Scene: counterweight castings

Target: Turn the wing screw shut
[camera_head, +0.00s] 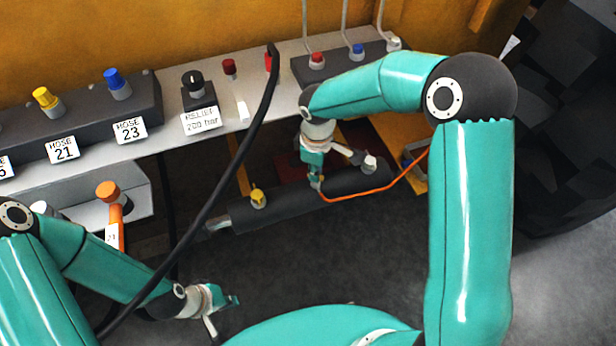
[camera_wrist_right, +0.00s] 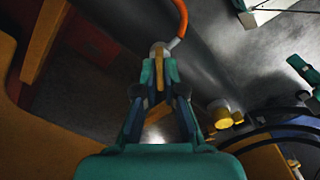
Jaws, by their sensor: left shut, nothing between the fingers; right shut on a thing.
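My right gripper (camera_head: 317,183) is low over the dark cylinder (camera_head: 302,202) in the head view. In the right wrist view its fingers (camera_wrist_right: 159,78) are shut on a narrow tan, upright piece that looks like the wing screw (camera_wrist_right: 159,68). A grey round fitting (camera_wrist_right: 158,47) sits just beyond it, and an orange hose (camera_wrist_right: 181,17) leads away from there. The screw is hidden by the fingers in the head view, so I cannot tell its turn angle there. My left gripper (camera_head: 225,310) is shut and empty, low at the left, apart from the cylinder.
A yellow-capped port (camera_head: 258,198) and a pale-capped port (camera_head: 370,163) stand on the cylinder. A black hose (camera_head: 222,182) crosses in front of the bench. The relief knob (camera_head: 193,83) and labelled hose block (camera_head: 80,112) are behind. An orange-capped part (camera_head: 109,192) stands at left.

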